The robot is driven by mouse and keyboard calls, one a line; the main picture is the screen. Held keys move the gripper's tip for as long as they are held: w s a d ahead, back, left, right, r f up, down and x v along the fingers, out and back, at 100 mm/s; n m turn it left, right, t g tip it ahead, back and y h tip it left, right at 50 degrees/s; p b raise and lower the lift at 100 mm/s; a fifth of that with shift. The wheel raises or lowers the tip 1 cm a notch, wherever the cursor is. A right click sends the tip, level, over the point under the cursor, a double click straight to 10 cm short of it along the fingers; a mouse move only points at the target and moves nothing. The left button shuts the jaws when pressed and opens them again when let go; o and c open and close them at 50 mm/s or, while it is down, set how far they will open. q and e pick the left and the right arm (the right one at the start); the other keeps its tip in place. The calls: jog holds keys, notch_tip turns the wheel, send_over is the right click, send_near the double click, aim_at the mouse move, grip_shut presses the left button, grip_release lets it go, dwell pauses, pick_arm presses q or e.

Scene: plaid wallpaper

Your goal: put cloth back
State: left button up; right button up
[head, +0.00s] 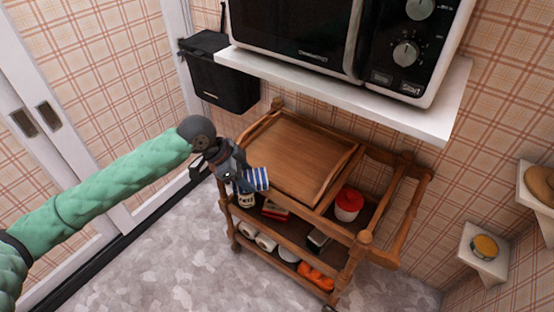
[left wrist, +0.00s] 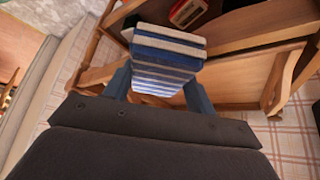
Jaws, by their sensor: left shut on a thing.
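A folded cloth (head: 256,179) with blue and white stripes is held by my left gripper (head: 241,178) in the head view. It lies at the near left side of the wooden trolley (head: 351,253), above its shelf level. In the left wrist view, the striped cloth (left wrist: 165,62) sits between the two fingers, which are shut on it. The gripper hides part of the trolley's left end. My right gripper is not in view.
A wooden tray (head: 300,155) tops the trolley. A red-lidded jar (head: 348,204), a red box (head: 275,210) and several other items fill its shelves. A microwave (head: 345,40) stands on a white shelf (head: 420,120) above. A black bin (head: 222,82) hangs behind.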

pick_arm(q)
jog(key=w+d, duration=0.2)
jog(key=w, duration=0.1)
jog(key=w+d, duration=0.2)
jog(key=w, duration=0.1)
jog(key=w+d, duration=0.3)
jog(key=w, duration=0.1)
jog(key=shift+d+f+b, duration=0.1)
jog(key=shift+f+b, duration=0.35)
jog(key=shift+f, duration=1.3)
jog(key=o, duration=1)
jog(key=shift+f, duration=0.1)
jog(key=p+v, duration=0.1)
jog(key=v, duration=1.1)
